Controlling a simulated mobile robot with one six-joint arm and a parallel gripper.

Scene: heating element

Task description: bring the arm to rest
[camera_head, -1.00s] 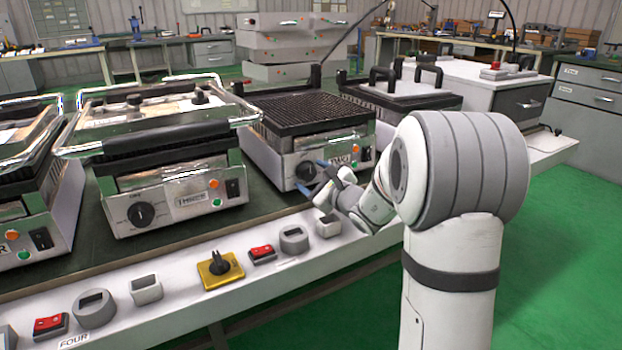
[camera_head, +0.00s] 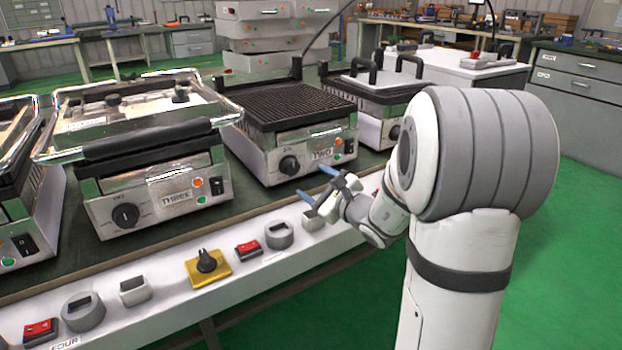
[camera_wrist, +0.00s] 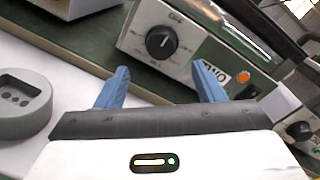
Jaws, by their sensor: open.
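My gripper (camera_head: 317,183) is open and empty, with its two blue fingers apart. It is in front of the grill labelled TWO (camera_head: 310,152), above the white front ledge (camera_head: 262,268). In the wrist view my gripper (camera_wrist: 161,78) shows both fingers spread with nothing between them. The black knob (camera_wrist: 162,42) of grill TWO and its orange lamp (camera_wrist: 243,77) appear beyond the fingertips. In the head view this knob (camera_head: 290,165) is left of the fingers, and they look clear of it. My arm bends down from the right.
Grill THREE (camera_head: 160,195) stands left of TWO, and another grill (camera_head: 375,95) stands to its right. The ledge carries a yellow plate with a black knob (camera_head: 207,262), a red switch (camera_head: 248,249) and grey sockets (camera_head: 279,236). Green floor (camera_head: 575,250) is open at right.

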